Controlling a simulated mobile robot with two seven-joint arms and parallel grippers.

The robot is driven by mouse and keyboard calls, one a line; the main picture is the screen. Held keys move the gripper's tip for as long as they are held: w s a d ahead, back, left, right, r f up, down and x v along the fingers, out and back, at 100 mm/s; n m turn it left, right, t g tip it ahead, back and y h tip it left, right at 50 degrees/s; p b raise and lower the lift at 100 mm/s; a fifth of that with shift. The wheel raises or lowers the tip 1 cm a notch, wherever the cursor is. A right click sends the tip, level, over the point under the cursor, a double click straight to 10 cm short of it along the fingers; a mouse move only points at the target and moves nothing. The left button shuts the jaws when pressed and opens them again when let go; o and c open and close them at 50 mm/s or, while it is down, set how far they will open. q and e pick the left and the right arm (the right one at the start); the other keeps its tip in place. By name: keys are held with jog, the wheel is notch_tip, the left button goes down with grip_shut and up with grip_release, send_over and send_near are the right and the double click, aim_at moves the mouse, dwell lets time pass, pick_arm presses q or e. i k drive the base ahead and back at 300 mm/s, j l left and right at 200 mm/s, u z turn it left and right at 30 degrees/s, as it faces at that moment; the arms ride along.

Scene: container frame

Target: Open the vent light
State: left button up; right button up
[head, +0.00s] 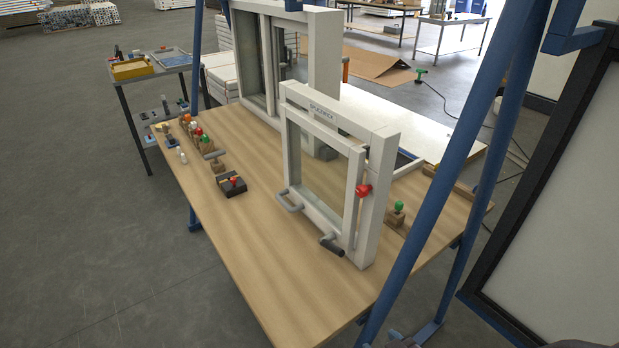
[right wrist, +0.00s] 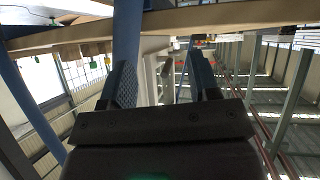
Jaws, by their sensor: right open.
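The vent light is a small white-framed window (head: 377,215) with a glass pane (head: 318,165), standing upright on the wooden table. A label (head: 323,113) is on its top rail. A grey bar handle (head: 289,202) projects from its lower front, and a grey crank-like handle (head: 332,244) with a dark grip sits at the lower right corner. A red knob (head: 363,191) is on its right side. I cannot tell whether the sash is fully shut. My right gripper (right wrist: 160,75) is open and empty in the right wrist view. My left gripper is out of view.
A larger white window (head: 323,50) stands behind. Blue posts (head: 478,110) rise at the right. The table's front is clear.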

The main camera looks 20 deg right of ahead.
aim_at(346, 236)
jog(key=i+j, duration=0.1)
jog(key=j, duration=0.4)
jog(key=i+j+z, duration=0.15)
jog(key=j, duration=0.35)
jog(key=i+j, duration=0.1)
jog(key=j, duration=0.25)
jog(key=i+j+z, duration=0.1)
jog(key=j, duration=0.3)
jog(key=i+j, duration=0.2)
jog(key=i+l, duration=0.1)
jog(key=l, duration=0.2)
jog(key=i+l, duration=0.1)
jog(key=l, duration=0.15)
